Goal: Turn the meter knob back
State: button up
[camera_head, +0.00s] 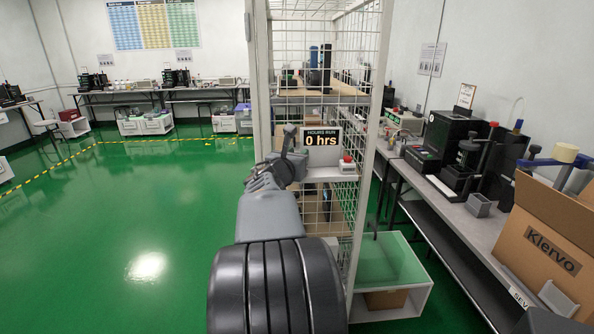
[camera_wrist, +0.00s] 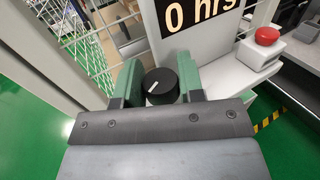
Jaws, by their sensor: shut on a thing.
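The meter's black round knob (camera_wrist: 160,85) shows in the wrist view, with a short white mark on its face that slants down to the left. My gripper (camera_wrist: 158,76) has its two green fingers on either side of the knob and is shut on it. In the head view my gripper (camera_head: 287,155) is at the front of the meter and hides the knob. The meter's black display (camera_head: 321,139) reads "HOURS RUN 0 hrs"; its digits also show in the wrist view (camera_wrist: 200,12).
A red button (camera_wrist: 267,36) on a grey box is right of the meter. A wire-mesh cage (camera_head: 303,45) stands around and behind it. A bench (camera_head: 455,205) with black machines and a Klervo carton (camera_head: 555,235) runs along the right. Green floor (camera_head: 140,210) is open at left.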

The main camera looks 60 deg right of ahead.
jog(key=n+t+y+b, duration=0.1)
jog(key=t+b, duration=0.1)
jog(key=b, duration=0.2)
jog(key=n+t+b, duration=0.2)
jog(key=b, duration=0.2)
jog(key=f+n+t+y+b, duration=0.1)
jog(key=t+b, duration=0.1)
jog(key=b, duration=0.2)
jog(key=shift+d+n+t+y+b, duration=0.1)
jog(key=shift+n+t+y+b, duration=0.2)
jog(key=shift+t+b, duration=0.1)
jog(key=t+b, duration=0.1)
jog(key=n+t+y+b, duration=0.1)
jog(key=b, duration=0.1)
jog(key=shift+r+n, duration=0.25)
jog(key=shift+n, duration=0.05)
jog(key=shift+r+n+t+y+b, duration=0.15)
jog(key=shift+n+t+y+b, duration=0.35)
jog(key=shift+t+y, duration=0.15)
jog(key=shift+w+r+n+t+y, duration=0.1)
jog(key=shift+n+t+y, duration=0.2)
jog(key=shift+y, duration=0.15)
jog(key=o, duration=0.9)
jog(key=v, duration=1.4)
jog(key=shift+w+p, duration=0.2)
jog(key=shift+p, duration=0.1)
